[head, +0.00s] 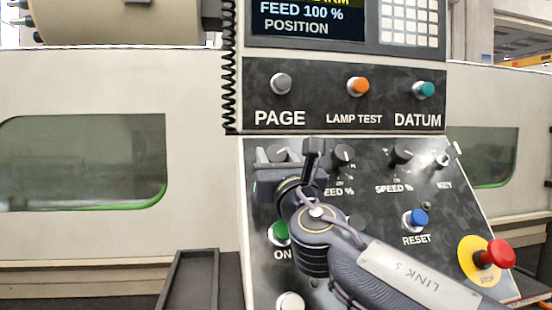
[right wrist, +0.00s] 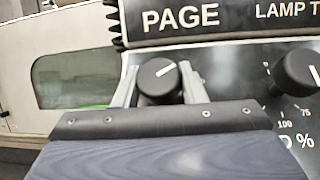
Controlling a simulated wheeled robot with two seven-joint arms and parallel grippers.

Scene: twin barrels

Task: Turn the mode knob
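The mode knob (right wrist: 158,80) is a dark round knob with a white pointer line, at the upper left of the sloped lower panel. In the right wrist view its pointer tilts up and to the right. My right gripper (right wrist: 159,88) has one light finger on each side of the knob, close to it. I cannot tell whether the fingers press on it. In the head view the knob (head: 278,152) shows between the fingers of my right gripper (head: 281,154), and its label is hidden. My left gripper is not in view.
Nearby are the feed knob (head: 343,154), speed knob (head: 401,154), key switch (head: 443,158), green ON button (head: 280,232), blue RESET button (head: 415,218) and red STOP button (head: 496,255). Above is a row with PAGE (head: 281,84), LAMP TEST (head: 358,86) and DATUM (head: 424,89) buttons. A coiled cable (head: 229,80) hangs at the left edge.

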